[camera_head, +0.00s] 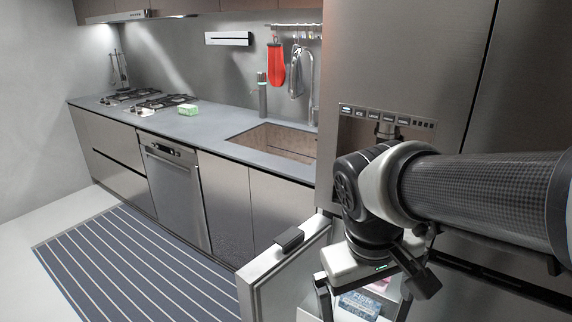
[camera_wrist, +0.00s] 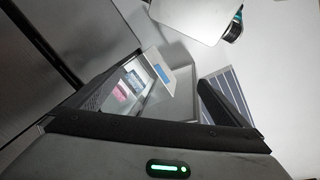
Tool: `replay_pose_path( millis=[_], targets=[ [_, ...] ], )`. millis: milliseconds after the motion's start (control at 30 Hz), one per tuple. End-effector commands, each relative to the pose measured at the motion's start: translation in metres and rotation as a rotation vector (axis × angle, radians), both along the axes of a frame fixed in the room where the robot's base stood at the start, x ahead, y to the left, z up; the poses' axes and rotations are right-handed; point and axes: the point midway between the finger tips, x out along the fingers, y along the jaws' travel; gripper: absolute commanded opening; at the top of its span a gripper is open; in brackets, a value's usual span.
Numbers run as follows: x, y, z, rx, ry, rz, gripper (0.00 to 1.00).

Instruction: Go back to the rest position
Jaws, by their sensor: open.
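My arm comes in from the right in the head view, bent at the elbow. My gripper (camera_head: 362,306) hangs at its end, pointing down over an open drawer or compartment (camera_head: 268,283) low in the fridge. Its two fingers are spread wide apart, with nothing held between them. In the wrist view my gripper (camera_wrist: 170,85) frames the open compartment, where several packages lie. A blue package with lettering (camera_head: 360,304) shows between the fingers in the head view, with a pinkish item (camera_head: 379,286) behind it. The fingertips' exact height above the packages cannot be told.
The steel fridge (camera_head: 420,60) stands close behind my arm. The open front with a dark handle (camera_head: 289,239) juts out left of my gripper. A counter with a sink (camera_head: 275,140), a green sponge (camera_head: 188,110) and a hob runs left. The striped runner (camera_head: 125,265) is clear.

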Motion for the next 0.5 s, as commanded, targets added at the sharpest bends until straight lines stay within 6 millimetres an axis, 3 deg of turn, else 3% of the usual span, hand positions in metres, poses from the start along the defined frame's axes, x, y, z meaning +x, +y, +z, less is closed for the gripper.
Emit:
replay_pose_path(
  millis=[100,433,500],
  targets=[
    [-0.006,-0.004,0.02,0.084,-0.119,-0.074,1.0],
    [-0.019,-0.01,0.061,0.238,-0.378,-0.206,1.0],
    [-0.018,-0.008,0.087,0.233,-0.361,-0.198,1.0]
  ],
)
